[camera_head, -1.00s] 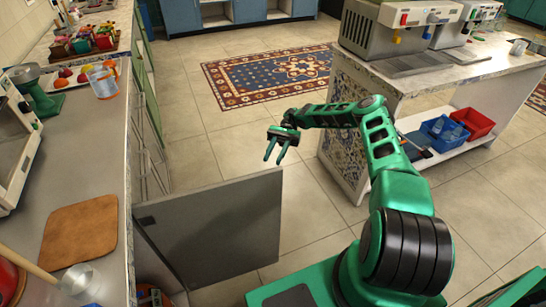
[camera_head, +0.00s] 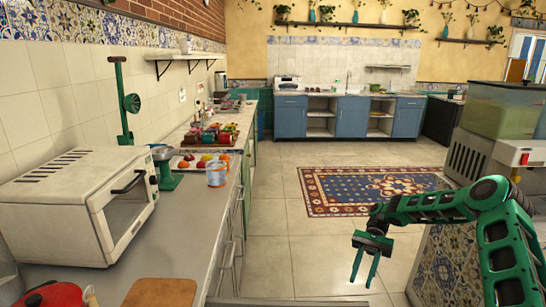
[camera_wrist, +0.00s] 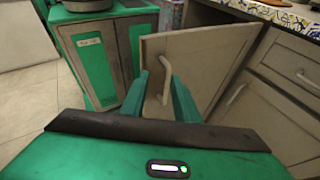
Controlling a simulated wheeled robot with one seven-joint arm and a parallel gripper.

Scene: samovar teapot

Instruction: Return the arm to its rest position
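My gripper (camera_head: 363,281) hangs in mid-air at the lower right of the head view, at the end of my bent green arm. Its two fingers point down and stand apart with nothing between them. In the wrist view the gripper (camera_wrist: 160,80) also shows its two green fingers apart and empty. Beyond them stands an open grey cabinet door (camera_wrist: 205,55) with a bar handle (camera_wrist: 167,82); I see no contact between it and the fingers.
The counter (camera_head: 190,225) on the left holds a white oven (camera_head: 75,200), a red pot (camera_head: 55,295) and a brown board (camera_head: 160,292). A tiled island (camera_head: 445,265) stands right, beside my arm. Open floor (camera_head: 275,235) and a patterned rug (camera_head: 375,190) lie between.

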